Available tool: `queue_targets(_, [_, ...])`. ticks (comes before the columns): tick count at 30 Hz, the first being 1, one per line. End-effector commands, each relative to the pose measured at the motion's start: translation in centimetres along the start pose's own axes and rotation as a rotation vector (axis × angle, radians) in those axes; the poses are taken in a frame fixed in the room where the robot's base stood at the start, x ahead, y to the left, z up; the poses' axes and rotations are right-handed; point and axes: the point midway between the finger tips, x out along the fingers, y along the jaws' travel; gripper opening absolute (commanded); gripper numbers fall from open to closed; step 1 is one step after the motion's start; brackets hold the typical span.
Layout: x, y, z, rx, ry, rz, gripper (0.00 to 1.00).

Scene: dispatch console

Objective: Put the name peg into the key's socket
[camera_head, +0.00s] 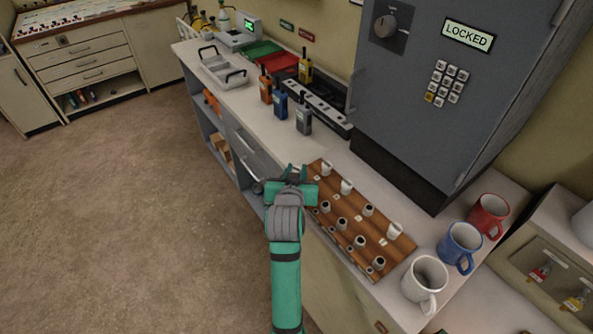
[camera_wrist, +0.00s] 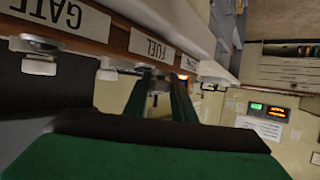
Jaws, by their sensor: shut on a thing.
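The wooden key board (camera_head: 382,243) lies on the counter, with several grey cylinders with dark tops and several pale pieces on it. My gripper (camera_head: 294,171) is at the left end of the board, just beside its edge. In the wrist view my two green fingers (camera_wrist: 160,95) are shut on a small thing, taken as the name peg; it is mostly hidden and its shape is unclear. Labels reading GATE (camera_wrist: 68,17) and FUEL (camera_wrist: 151,46) run along the board edge, with a third label (camera_wrist: 189,63) too small to read. I cannot tell which socket is the key's.
A grey cabinet marked LOCKED (camera_head: 468,36) stands behind the board. White, blue and red mugs (camera_head: 425,284) stand at its right. Several radios (camera_head: 303,118) and a grey tray (camera_head: 221,70) are farther along the counter. The floor (camera_head: 130,220) at left is clear.

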Motion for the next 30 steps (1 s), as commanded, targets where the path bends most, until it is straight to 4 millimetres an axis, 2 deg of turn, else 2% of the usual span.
queue_targets(7, [0.11, 0.0, 0.28, 0.0, 0.0, 0.0, 0.03])
queue_targets(8, [0.11, 0.0, 0.26, 0.0, 0.0, 0.0, 0.28])
queue_targets(10, [0.11, 0.0, 0.24, 0.0, 0.0, 0.0, 0.45])
queue_targets(24, [0.11, 0.12, 0.23, 0.001, 0.0, 0.002, 0.45])
queue_targets(30, [-0.2, 0.09, -0.6, 0.001, 0.002, 0.001, 0.45])
